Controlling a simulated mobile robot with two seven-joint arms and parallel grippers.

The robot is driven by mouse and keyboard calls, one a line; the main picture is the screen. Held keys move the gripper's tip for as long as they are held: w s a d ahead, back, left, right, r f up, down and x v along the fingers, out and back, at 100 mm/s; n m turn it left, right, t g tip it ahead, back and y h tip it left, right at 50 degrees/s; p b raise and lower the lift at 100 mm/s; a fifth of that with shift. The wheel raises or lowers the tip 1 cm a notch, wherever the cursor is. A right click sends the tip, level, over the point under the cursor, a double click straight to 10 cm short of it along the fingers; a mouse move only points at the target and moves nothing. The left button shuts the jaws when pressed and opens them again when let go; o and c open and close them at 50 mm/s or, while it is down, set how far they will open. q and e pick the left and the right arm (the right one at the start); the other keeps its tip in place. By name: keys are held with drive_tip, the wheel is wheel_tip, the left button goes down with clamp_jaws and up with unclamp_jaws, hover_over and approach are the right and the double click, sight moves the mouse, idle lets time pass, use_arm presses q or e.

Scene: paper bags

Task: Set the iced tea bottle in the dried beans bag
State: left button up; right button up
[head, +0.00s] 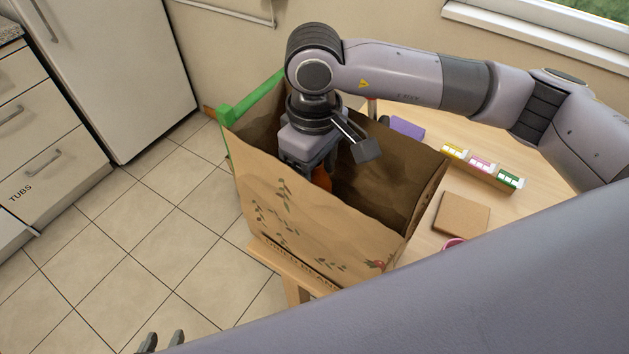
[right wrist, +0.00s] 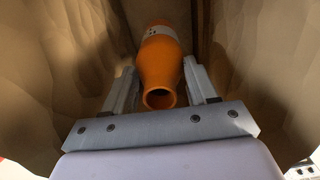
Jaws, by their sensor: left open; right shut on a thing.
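The dried beans bag (head: 290,222) is a brown paper bag with plant prints, standing open on the corner of a wooden table. My right gripper (head: 310,162) reaches down inside its mouth. The orange iced tea bottle (head: 322,178) shows only as a small patch below that gripper in the head view. In the right wrist view the bottle (right wrist: 162,72) lies between the two fingers of my right gripper (right wrist: 163,85), with the paper walls around it. Its far end is hidden, so I cannot tell whether it touches the bag's bottom. My left gripper (head: 162,341) is open and empty at the bottom edge.
The table (head: 425,240) holds a purple item (head: 407,128), a rack of small coloured boxes (head: 482,167) and a brown square block (head: 461,213) right of the bag. A green strip (head: 250,100) edges the bag's back left. Tiled floor lies left.

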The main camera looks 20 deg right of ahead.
wheel_tip(320, 180, down, 4)
drive_tip(key=shift+f+p, duration=0.1)
drive_tip(key=shift+p, duration=0.2)
drive_tip(key=shift+f, duration=0.1)
drive_tip(key=o, duration=1.5)
